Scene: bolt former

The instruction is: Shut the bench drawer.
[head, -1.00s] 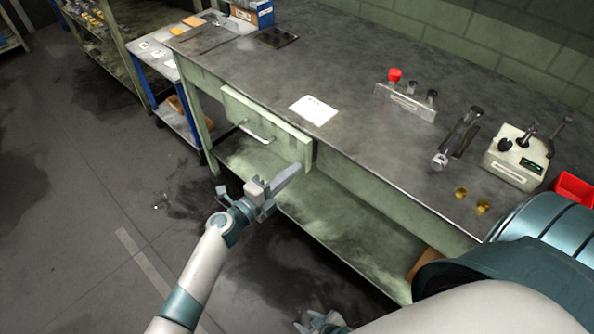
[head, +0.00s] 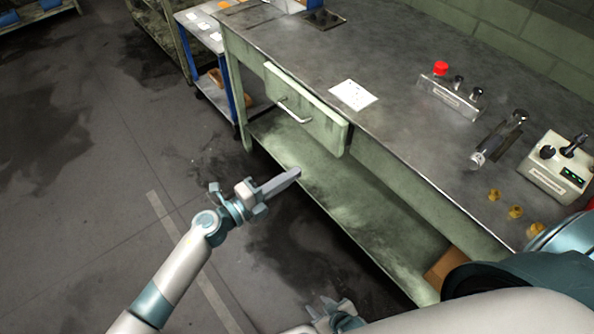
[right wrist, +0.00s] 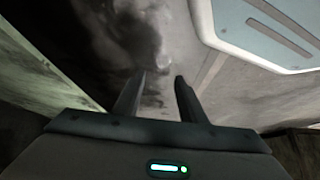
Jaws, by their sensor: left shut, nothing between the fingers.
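The bench drawer (head: 314,122) has a pale green front and a silver bar handle (head: 294,110). In the head view its front stands out from the bench, clearest at its right end, so it is partly open. My left gripper (head: 296,174) is shut and empty. In the picture it lies below the drawer front, apart from the handle, over the lower shelf's edge. My right gripper (head: 328,308) is low at the bottom of the head view, away from the drawer. In the right wrist view its two fingers (right wrist: 160,95) are apart with nothing between them.
The bench top (head: 400,120) holds a paper (head: 353,95), a block with a red knob (head: 448,98), a control box (head: 555,165) and several brass pieces (head: 515,211). The lower shelf (head: 370,215) juts below the drawer. Floor (head: 110,170) to the left is open.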

